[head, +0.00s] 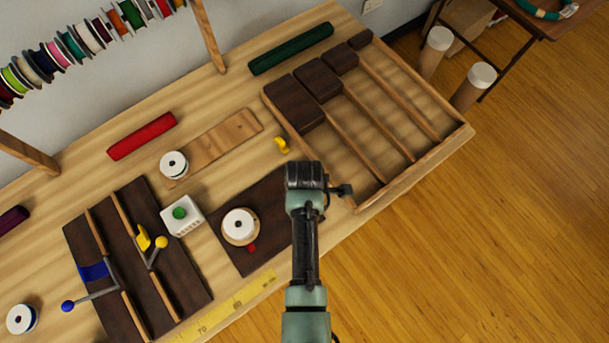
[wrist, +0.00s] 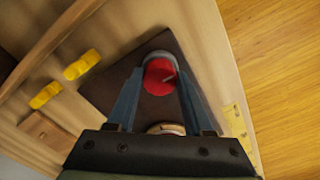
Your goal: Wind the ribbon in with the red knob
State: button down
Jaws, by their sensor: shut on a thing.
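The red knob (wrist: 160,76) is round with a pale line on its top and stands on a dark board (head: 225,245). In the wrist view my gripper (wrist: 159,82) has one finger on each side of the knob and is shut on it. In the head view my arm hides the knob and the fingertips. A white spool (head: 238,223) sits on a round tan base on the same board. A short red piece (head: 252,248), perhaps the ribbon's end, shows at its front edge. The spool's rim (wrist: 166,128) shows low between the fingers.
A divided wooden tray (head: 440,150) lies right of my arm, with dark blocks in its far end. A yellow clip (head: 281,145) lies behind the board. A white box with a green button (head: 182,219) and a board with levers (head: 190,290) stand left. A yellow ruler (head: 225,308) lies in front.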

jog(key=m+p, duration=0.2)
jog(key=m, duration=0.3)
jog(key=shift+m, duration=0.3)
jog(key=m+p, duration=0.1)
jog(key=m, duration=0.5)
jog(key=shift+p, duration=0.3)
jog(key=m+p, duration=0.1)
jog(key=m, duration=0.5)
jog(key=shift+m, duration=0.4)
jog(key=m, duration=0.5)
jog(key=shift+m, duration=0.3)
jog(key=shift+c, duration=1.4)
grip_release()
